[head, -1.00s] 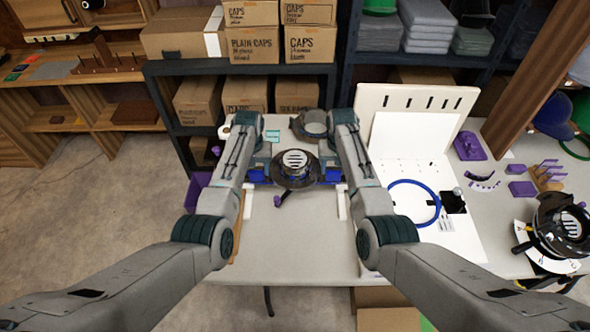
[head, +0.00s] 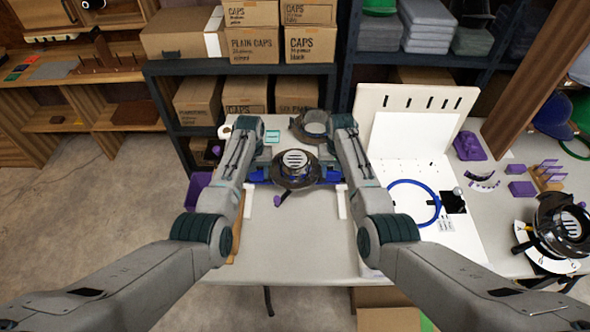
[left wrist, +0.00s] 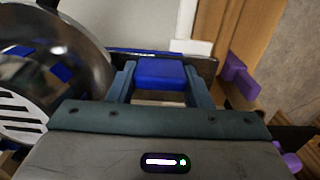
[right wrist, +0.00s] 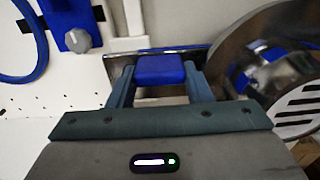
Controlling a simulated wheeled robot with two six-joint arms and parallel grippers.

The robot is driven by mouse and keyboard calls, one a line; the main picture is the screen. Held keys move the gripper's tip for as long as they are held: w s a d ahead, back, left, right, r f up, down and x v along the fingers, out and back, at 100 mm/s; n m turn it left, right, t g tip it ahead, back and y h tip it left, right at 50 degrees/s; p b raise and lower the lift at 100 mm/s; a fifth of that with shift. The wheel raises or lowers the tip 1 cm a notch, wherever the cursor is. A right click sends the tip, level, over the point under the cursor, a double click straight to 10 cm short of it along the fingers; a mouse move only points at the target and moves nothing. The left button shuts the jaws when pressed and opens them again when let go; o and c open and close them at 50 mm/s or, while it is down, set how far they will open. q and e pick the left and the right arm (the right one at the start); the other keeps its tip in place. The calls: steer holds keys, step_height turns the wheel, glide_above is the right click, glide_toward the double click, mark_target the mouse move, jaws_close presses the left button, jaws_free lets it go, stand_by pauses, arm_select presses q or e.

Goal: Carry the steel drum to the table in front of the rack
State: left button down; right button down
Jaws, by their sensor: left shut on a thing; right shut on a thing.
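The steel drum (head: 297,166) is a round, dark polished thing with a slotted white disc on top and a blue part at each side. In the head view it is between my two arms, over the pale table (head: 300,240). My left gripper (left wrist: 160,72) is shut on the blue grip at the drum's left side. My right gripper (right wrist: 160,68) is shut on the blue grip at its right side. The drum's curved steel wall shows beside each gripper in the wrist views. Its underside is hidden, so I cannot tell whether it touches the table.
A second round steel thing (head: 313,122) is just behind the drum. A white pegboard panel (head: 408,150) with a blue hoop (head: 414,203) stands to the right. A dark rack (head: 180,140) with cardboard boxes is behind. The table's front part is clear.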

arm_select(q)
steer(key=shift+w+r, duration=0.15)
arm_select(e)
steer(key=shift+w+r, duration=0.15)
arm_select(q)
steer(key=shift+r, duration=0.1)
arm_select(e)
steer(key=shift+r, duration=0.1)
